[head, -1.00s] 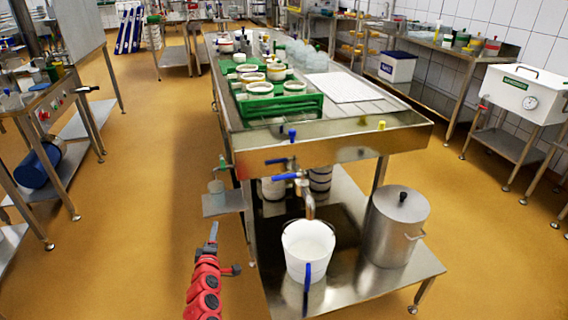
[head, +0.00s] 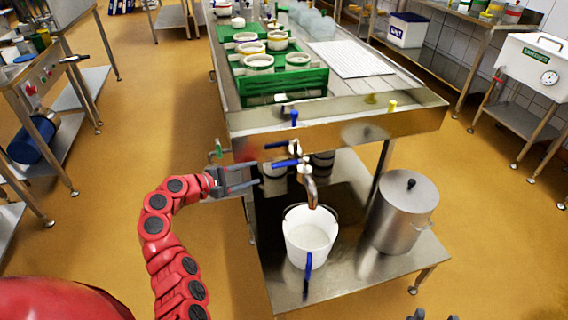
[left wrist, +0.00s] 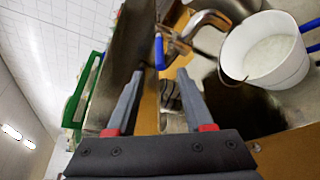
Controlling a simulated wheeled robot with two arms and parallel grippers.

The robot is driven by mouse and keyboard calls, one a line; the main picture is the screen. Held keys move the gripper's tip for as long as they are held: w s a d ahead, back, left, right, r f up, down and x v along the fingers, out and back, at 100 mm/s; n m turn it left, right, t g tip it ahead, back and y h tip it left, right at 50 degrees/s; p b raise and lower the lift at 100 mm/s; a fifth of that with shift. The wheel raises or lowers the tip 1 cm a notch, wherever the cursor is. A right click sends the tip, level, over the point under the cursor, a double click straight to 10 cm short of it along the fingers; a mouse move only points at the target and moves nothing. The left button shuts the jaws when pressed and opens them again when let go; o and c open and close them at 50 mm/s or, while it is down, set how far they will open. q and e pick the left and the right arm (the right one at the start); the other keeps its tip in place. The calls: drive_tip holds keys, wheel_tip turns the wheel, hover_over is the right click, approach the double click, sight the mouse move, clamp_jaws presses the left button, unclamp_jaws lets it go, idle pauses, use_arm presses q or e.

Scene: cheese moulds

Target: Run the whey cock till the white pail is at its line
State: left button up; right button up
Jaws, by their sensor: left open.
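The white pail (head: 296,246) stands on the lower shelf under the bent metal spout (head: 311,192), and also shows in the left wrist view (left wrist: 240,50). Pale liquid (head: 311,238) lies in it; I cannot make out a line or a stream. The cock has a blue lever (head: 288,163), seen in the left wrist view (left wrist: 159,50) just beyond my fingertips. My right gripper (head: 434,317) barely shows at the bottom edge.
A lidded steel pot (head: 403,212) stands right of the pail on the lower shelf (head: 345,288). Above is the steel table (head: 400,122) with green trays of moulds (head: 285,82). A side bench (head: 40,85) is at left. The floor between is clear.

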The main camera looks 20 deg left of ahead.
sight(278, 165)
use_arm(q)
drive_tip(key=b+x, duration=0.1)
drive_tip(key=x, duration=1.1)
drive_tip(key=shift+w+d+f, duration=0.1)
drive_tip(key=shift+w+d, duration=0.05)
drive_tip(key=shift+w, duration=0.15)
drive_tip(key=shift+c, duration=0.4)
clamp_jaws()
idle(0.4)
